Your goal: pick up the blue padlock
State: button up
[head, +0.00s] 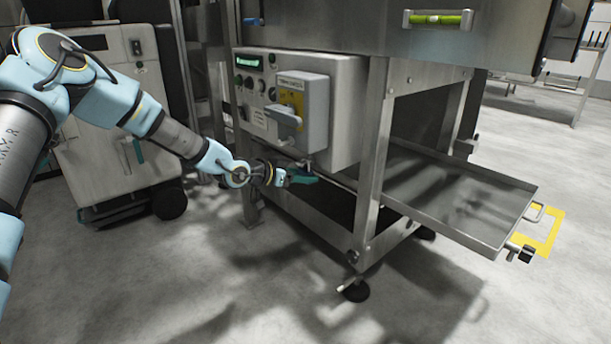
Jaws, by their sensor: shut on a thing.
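My gripper (304,178) is at the end of my arm, just below the grey isolator switch box (302,105) on the machine's control panel. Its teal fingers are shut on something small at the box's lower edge. The blue padlock cannot be made out apart from the fingers; what is held is mostly hidden by them. A small metal piece (308,164) shows just above the fingers, under the box.
The steel frame leg (372,165) stands right of my gripper. A steel tray (455,205) juts out at the right, over a yellow floor marking (549,233). A white cabinet (115,150) stands at the left. The floor in front is clear.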

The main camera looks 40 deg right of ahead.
grip_shut()
